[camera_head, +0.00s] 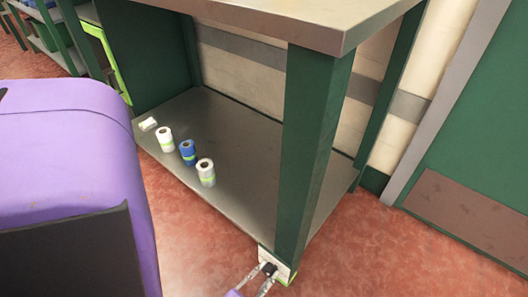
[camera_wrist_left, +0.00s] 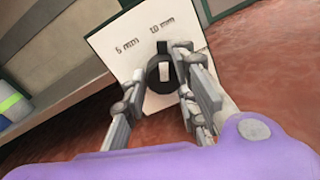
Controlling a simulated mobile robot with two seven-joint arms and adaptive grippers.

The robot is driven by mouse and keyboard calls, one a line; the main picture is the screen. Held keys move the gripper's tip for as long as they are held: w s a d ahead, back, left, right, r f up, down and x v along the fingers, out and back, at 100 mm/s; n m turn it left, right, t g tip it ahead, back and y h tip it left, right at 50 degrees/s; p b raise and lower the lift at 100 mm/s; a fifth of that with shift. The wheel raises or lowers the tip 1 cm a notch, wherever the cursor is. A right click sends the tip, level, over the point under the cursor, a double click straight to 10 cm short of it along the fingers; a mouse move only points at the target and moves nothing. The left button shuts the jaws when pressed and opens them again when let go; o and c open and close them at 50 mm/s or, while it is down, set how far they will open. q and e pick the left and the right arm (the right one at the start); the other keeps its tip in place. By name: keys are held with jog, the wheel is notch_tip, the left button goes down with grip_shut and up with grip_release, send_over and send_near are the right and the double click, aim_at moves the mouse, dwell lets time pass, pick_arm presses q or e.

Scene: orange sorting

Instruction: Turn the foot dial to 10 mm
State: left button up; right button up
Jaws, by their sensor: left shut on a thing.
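The foot dial (camera_wrist_left: 153,73) is a dark round knob with a pale bar on its face. It sits on a white plate (camera_wrist_left: 103,45) marked "6 mm" and, as far as I can read it, "10 mm". A dark tab on the knob's upper edge lies just below the "10 mm" mark. In the head view the dial (camera_head: 268,268) is on the plate at the foot of the green table leg. My left gripper (camera_wrist_left: 166,76) is shut on the dial, with a finger at either side; it also shows in the head view (camera_head: 261,280). My right gripper is not in view.
The green leg (camera_head: 312,150) rises behind the plate to the metal tabletop (camera_head: 300,15). The red floor is clear at right.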

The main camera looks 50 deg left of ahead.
pick_arm(q)
jog(key=shift+a+r+m, duration=0.1)
jog(key=shift+a+m, duration=0.3)
jog(key=shift+a, duration=0.2)
jog(key=shift+s, duration=0.1)
jog(key=o, duration=1)
jog(key=shift+d, duration=0.3)
jog(key=v, duration=0.7)
jog(key=shift+s, duration=0.25)
